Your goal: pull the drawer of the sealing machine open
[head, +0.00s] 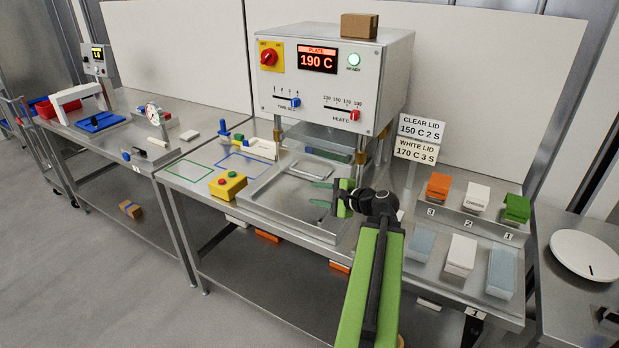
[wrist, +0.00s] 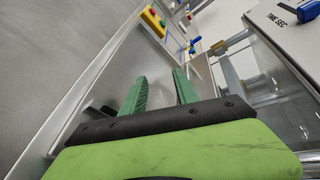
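The sealing machine (head: 280,84) is a white box on posts, with a red "190 C" display and a lit green lamp. Its flat steel drawer (head: 268,203) lies low under and in front of the box, with a rectangular frame toward the back; how far out it stands I cannot tell. My gripper (head: 319,194) is over the drawer's right front part, pointing left. In the wrist view my gripper (wrist: 160,80) has its two green fingers apart with nothing between them. A dark piece, possibly a handle, shows beside the left finger; I cannot tell whether they touch.
A yellow button box (head: 228,185) stands left of the drawer. Two lid signs (head: 418,138) stand right of the machine. Coloured packs (head: 476,198) and pale packs (head: 461,254) sit in trays at the right. The floor (head: 110,280) in front at left is clear.

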